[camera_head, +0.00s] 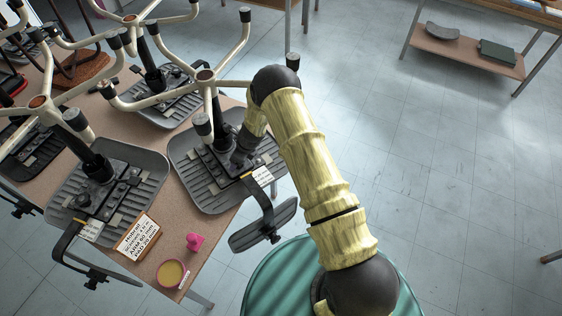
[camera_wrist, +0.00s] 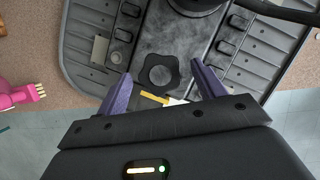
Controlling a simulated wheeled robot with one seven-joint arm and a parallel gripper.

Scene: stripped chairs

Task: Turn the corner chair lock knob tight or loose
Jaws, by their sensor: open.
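The corner chair lies upside down on the table corner, its grey ribbed seat underside (camera_head: 190,175) facing up. It fills the wrist view (camera_wrist: 85,45). The dark lobed lock knob (camera_wrist: 158,72) sits on the flat plate in the middle of that underside. My gripper (camera_wrist: 160,82) is open, with purple fingers spread on the left and right sides of the knob and nothing held between them. I cannot tell whether the fingers touch it. In the head view my arm's end hides the knob, and my gripper barely shows.
Another upturned chair (camera_head: 135,175) lies to the left, with more behind. Chair legs rise close to my arm. Open floor lies right.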

